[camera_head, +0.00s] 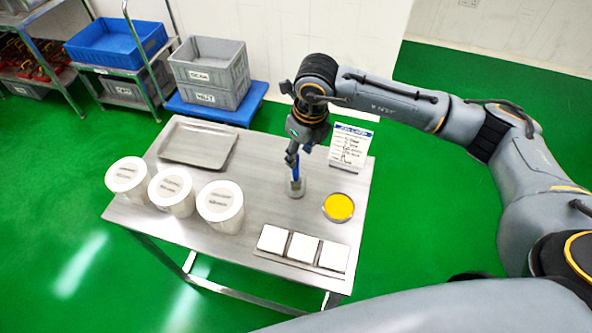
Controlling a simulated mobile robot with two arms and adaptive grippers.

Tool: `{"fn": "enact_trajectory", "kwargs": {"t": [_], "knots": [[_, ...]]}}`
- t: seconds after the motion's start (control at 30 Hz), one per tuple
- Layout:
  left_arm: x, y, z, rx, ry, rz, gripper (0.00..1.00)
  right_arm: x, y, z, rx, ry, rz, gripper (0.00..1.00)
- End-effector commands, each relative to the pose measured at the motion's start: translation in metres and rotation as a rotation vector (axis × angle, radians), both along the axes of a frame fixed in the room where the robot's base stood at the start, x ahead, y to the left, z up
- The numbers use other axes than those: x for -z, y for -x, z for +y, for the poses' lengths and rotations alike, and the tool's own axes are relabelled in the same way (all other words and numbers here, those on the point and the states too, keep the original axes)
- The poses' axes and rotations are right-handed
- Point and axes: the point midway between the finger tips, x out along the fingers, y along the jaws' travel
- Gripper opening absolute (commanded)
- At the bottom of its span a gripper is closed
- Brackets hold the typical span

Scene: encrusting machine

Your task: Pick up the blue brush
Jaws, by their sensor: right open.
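The blue brush (295,169) stands roughly upright in a small grey metal cup (296,189) on the steel table (265,220). Its upper part is largely hidden by my right gripper. My right gripper (297,152) points down right over the brush, with its open fingers at the height of the handle. I cannot tell from this view whether a finger touches the brush. My left gripper is not in view.
A yellow-topped round container (338,207) and an upright job card (350,147) stand close to the right. Three white tubs (220,206) stand left, a metal tray (197,144) behind them. Three white squares (304,248) lie at the front. Crates (208,70) stand beyond the table.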

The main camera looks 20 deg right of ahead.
Motion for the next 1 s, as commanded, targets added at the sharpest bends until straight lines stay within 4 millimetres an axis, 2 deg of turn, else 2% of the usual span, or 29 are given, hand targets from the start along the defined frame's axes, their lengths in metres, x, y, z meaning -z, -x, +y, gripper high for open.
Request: {"fn": "enact_trajectory", "kwargs": {"t": [0.27,0.43,0.6,0.83,0.87,1.0], "knots": [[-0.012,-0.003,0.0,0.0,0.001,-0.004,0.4,0.02,-0.002,0.003,0.0,-0.001,0.003,0.43],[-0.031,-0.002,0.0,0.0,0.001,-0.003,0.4,0.044,-0.006,0.009,-0.001,0.001,0.005,0.43],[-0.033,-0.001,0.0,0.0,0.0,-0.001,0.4,0.064,-0.01,0.01,0.0,0.0,0.001,0.43],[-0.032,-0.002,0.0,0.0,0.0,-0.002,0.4,0.067,-0.01,0.01,-0.001,-0.001,0.0,0.43],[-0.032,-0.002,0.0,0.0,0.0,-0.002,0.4,0.066,-0.01,0.01,-0.001,-0.001,0.0,0.41],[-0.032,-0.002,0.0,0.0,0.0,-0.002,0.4,0.066,-0.01,0.01,-0.001,-0.001,0.0,0.13]]}}
